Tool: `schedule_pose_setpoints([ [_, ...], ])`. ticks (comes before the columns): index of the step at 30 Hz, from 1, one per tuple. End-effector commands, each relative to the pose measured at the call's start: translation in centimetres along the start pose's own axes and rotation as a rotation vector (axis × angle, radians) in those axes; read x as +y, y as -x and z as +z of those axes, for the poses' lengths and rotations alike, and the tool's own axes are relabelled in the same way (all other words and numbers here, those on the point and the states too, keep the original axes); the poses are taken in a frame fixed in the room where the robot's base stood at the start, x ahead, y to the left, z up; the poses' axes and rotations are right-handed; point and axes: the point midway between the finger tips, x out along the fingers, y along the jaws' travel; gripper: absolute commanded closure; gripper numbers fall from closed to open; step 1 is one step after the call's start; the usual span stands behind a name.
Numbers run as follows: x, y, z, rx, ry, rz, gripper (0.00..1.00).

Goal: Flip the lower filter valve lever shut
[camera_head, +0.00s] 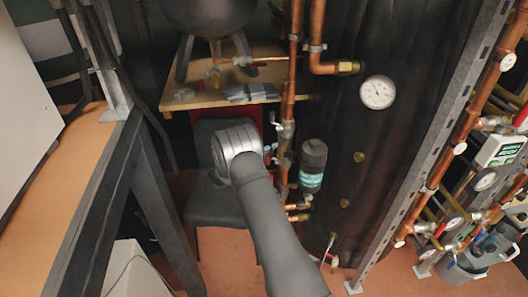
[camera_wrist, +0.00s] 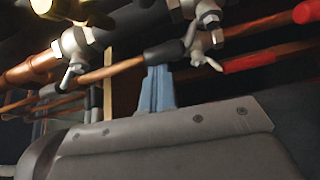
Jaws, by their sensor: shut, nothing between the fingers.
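My gripper (camera_wrist: 158,72) shows in the wrist view as two blue fingers pressed together above its grey body. The fingertips are close to a black sleeve (camera_wrist: 165,53) on a copper pipe; I cannot tell whether they touch it. A silver valve with a small lever (camera_wrist: 75,52) is left of the fingers, and another silver valve (camera_wrist: 205,12) is above right. In the head view the dark filter canister (camera_head: 314,158) with a teal label stands right of my wrist, with brass fittings (camera_head: 298,212) below it. I cannot tell which lever is the lower filter valve's; my arm hides the fingertips there.
A red-sleeved handle (camera_wrist: 250,62) lies right of the fingers in the wrist view. In the head view, copper pipes (camera_head: 291,75) rise beside the dark tank (camera_head: 375,165) with its gauge (camera_head: 378,92). A dark chair (camera_head: 215,205) is behind my arm. A metal frame (camera_head: 430,130) stands right.

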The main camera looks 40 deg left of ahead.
Motion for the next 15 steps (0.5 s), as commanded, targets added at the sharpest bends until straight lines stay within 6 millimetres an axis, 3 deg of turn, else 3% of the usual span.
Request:
schedule_pose_setpoints([
  [15, -0.2, 0.7, 1.4, -0.005, -0.169, 0.104, 1.00],
])
